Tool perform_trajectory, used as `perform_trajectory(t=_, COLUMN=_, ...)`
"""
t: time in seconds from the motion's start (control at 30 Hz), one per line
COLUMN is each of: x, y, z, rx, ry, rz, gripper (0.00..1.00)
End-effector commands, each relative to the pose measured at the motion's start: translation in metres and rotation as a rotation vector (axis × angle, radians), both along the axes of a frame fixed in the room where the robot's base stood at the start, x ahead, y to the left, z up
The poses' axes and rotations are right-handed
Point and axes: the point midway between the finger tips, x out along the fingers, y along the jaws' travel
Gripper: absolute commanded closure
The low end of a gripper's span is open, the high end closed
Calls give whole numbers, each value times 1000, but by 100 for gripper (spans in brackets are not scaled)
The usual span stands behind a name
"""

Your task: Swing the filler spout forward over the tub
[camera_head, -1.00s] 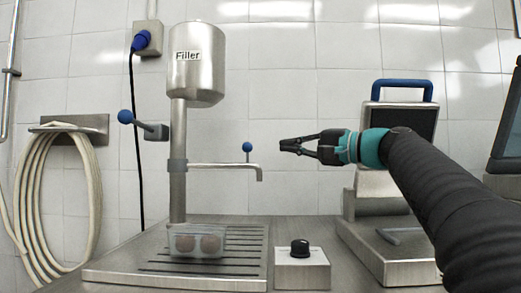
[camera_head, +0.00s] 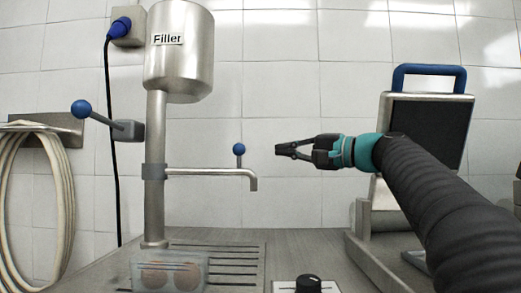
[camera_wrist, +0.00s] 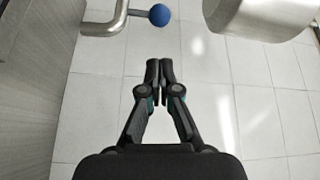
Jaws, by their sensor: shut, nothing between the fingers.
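The filler (camera_head: 178,55) is a steel canister on a post at the left of the head view. Its thin steel spout (camera_head: 205,172) points right, with a bent-down end and a small blue knob (camera_head: 239,149) standing on it. The spout end (camera_wrist: 103,29) and the blue knob (camera_wrist: 159,15) also show at the top of the wrist view. The clear tub (camera_head: 170,272) with brown round items stands on the slotted tray below the post, left of the spout's end. My gripper (camera_head: 279,150) is shut and empty, to the right of the knob and apart from it.
A blue-ball lever (camera_head: 82,108) sticks out left of the post. A box with a black dial (camera_head: 308,284) sits at the front. A machine with a blue handle (camera_head: 430,78) stands behind my arm at right. A coiled hose (camera_head: 38,205) hangs at far left.

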Motion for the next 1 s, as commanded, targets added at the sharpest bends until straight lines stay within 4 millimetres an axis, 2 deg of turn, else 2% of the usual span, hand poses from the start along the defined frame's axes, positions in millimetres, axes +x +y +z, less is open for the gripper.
perform_trajectory(t=0.4, x=32, y=55, z=5, rx=1, ry=1, rz=7, gripper=100)
perform_trajectory(t=0.6, x=46, y=76, z=6, rx=0, ry=1, rz=5, gripper=100)
perform_trajectory(t=0.8, x=51, y=84, z=6, rx=-1, ry=0, rz=4, gripper=100)
perform_trajectory(t=1.0, x=51, y=84, z=6, rx=-1, ry=0, rz=4, gripper=100)
